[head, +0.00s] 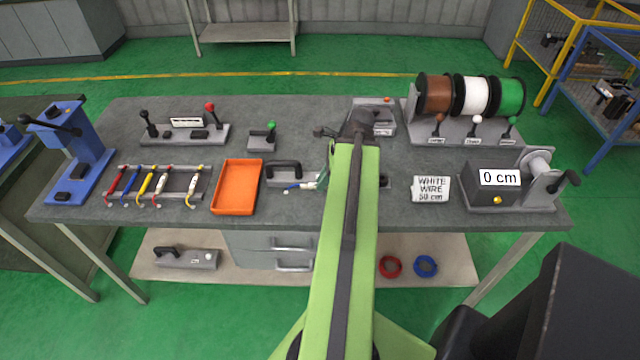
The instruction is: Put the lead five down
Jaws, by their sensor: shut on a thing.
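A short lead (298,187) with a blue sleeve and a white part shows just left of my arm, in front of a grey device with a black handle. My gripper (322,180) is mostly hidden behind my green arm. It is shut on this lead, though the grip itself is hard to see. I cannot tell whether the lead touches the bench. A metal rack (183,168) at left holds red, blue, yellow and white leads, with a gap before the rightmost yellow-and-white one. An empty orange tray (237,187) lies between the rack and the lead.
The grey device with the black handle (285,172) stands right of the tray. A white-wire sign (431,189) and a length counter (497,180) reading 0 cm are at right. Wire spools (471,95) stand behind. A blue press (72,155) is at far left. The bench front is clear.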

